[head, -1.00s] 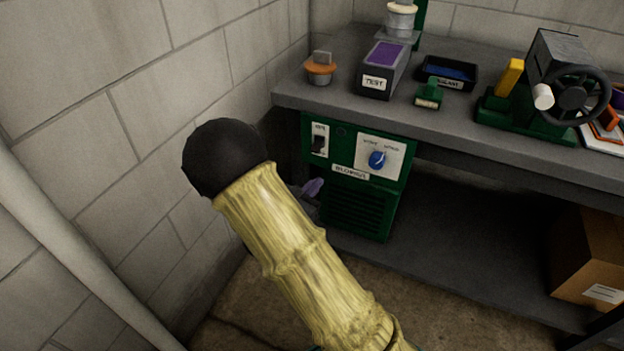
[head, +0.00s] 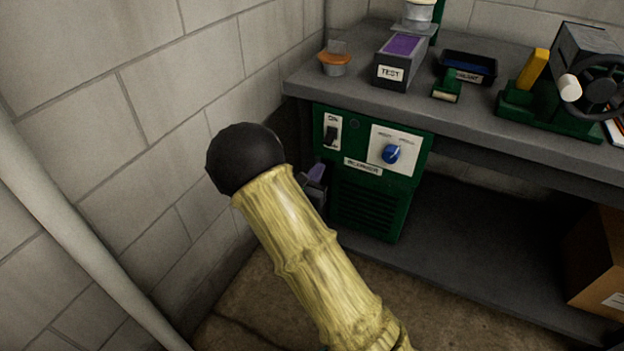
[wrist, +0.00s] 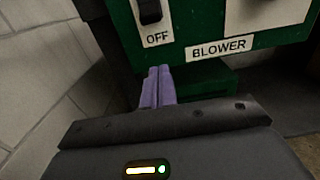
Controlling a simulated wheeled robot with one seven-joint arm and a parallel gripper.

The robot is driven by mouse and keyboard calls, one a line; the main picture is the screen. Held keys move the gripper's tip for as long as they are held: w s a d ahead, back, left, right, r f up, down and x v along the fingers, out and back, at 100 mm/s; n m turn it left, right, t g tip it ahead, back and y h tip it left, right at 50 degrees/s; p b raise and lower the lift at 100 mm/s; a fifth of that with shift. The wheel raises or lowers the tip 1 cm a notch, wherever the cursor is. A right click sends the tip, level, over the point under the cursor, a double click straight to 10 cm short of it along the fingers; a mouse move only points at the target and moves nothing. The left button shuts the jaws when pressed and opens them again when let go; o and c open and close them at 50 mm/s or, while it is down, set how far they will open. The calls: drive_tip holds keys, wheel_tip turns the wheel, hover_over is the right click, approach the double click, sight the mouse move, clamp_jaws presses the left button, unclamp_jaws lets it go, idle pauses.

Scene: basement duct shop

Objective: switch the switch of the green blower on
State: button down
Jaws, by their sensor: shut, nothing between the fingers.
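The green blower (head: 410,187) stands under the bench, with its label also in the wrist view (wrist: 222,48). Its switch (head: 331,136) is a black lever on a white plate at the blower's upper left, marked ON above and OFF below. In the wrist view the lever's lower part (wrist: 150,11) shows just above OFF; its top is cut off, so I cannot tell its tilt surely. My gripper (wrist: 158,72) has purple fingers, shut and empty, just below the switch plate. In the head view my gripper (head: 316,172) is partly hidden behind my arm.
A blue knob (head: 391,154) sits right of the switch. The bench top (head: 360,100) overhangs the blower, with a TEST box (head: 397,72) and other items on it. A block wall (head: 170,100) is close on the left. A cardboard box (head: 600,260) stands at the right.

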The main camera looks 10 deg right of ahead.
sight(329, 138)
drive_tip(key=b+x, duration=0.1)
drive_tip(key=x, duration=0.4)
drive_tip(key=shift+s+f, duration=0.1)
drive_tip(key=r, duration=0.4)
drive_tip(key=shift+s+a, duration=0.3)
drive_tip(key=shift+s, duration=0.1)
drive_tip(key=shift+a, duration=0.15)
